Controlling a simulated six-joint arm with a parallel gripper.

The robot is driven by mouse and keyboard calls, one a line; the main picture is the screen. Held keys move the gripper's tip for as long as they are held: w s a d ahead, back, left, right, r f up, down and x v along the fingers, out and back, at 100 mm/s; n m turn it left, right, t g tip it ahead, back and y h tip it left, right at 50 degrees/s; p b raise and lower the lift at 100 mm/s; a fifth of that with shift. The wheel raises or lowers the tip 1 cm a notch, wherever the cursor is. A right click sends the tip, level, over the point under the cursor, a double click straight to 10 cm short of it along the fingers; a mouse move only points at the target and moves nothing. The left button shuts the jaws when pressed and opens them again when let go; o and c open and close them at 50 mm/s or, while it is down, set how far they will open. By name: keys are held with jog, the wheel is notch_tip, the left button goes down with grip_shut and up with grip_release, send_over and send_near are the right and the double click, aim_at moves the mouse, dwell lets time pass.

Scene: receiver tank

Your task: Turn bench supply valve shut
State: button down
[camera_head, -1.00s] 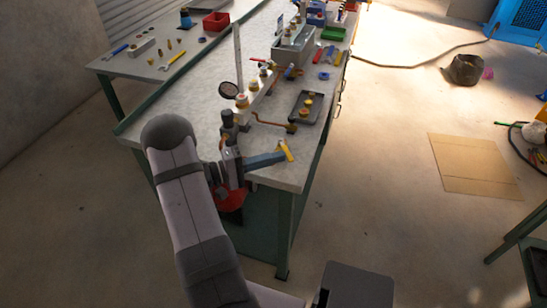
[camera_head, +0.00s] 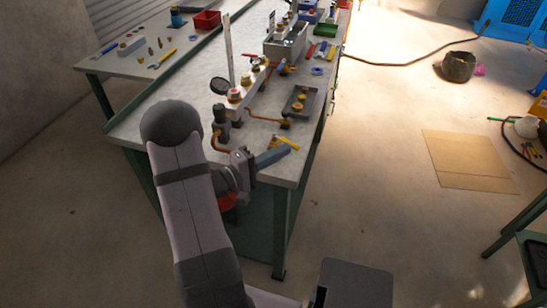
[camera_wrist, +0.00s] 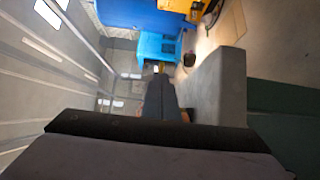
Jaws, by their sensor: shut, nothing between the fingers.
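A yellow lever handle (camera_head: 287,143) shows at the near right corner of the bench top, and I take it to be the bench supply valve's handle. It slants down to the right. The valve body under it is not clear. My gripper (camera_head: 285,152) is shut and empty, its blue-grey fingers pointing right. The fingertips lie right at the near side of the handle; I cannot tell whether they touch it. In the wrist view my gripper (camera_wrist: 160,80) shows as closed dark fingers, with a small yellow patch just past the tips.
The grey bench top (camera_head: 165,108) carries a copper pipe (camera_head: 262,118), a dark tray (camera_head: 299,102) of fittings, a round dark mirror or disc (camera_head: 219,85) and an upright ruler-like strip (camera_head: 228,48). Open floor lies right of the bench, with flat cardboard (camera_head: 470,160) on it.

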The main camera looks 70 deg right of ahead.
aim_at(290, 165)
jog(key=shift+s+d+f+b, duration=0.15)
jog(key=shift+s+d+b, duration=0.3)
jog(key=shift+b, duration=0.35)
jog(key=shift+s+d+f+b, duration=0.1)
jog(key=shift+s+d+b, duration=0.1)
jog(key=shift+s+b, duration=0.45)
jog(key=shift+s+d+r+b, duration=0.2)
jog(key=shift+d+b, duration=0.25)
jog(key=shift+b, duration=0.5)
jog(key=a+p, duration=0.5)
jog(key=a, duration=0.8)
jog(key=shift+a, duration=0.4)
jog(key=shift+a+r, duration=0.1)
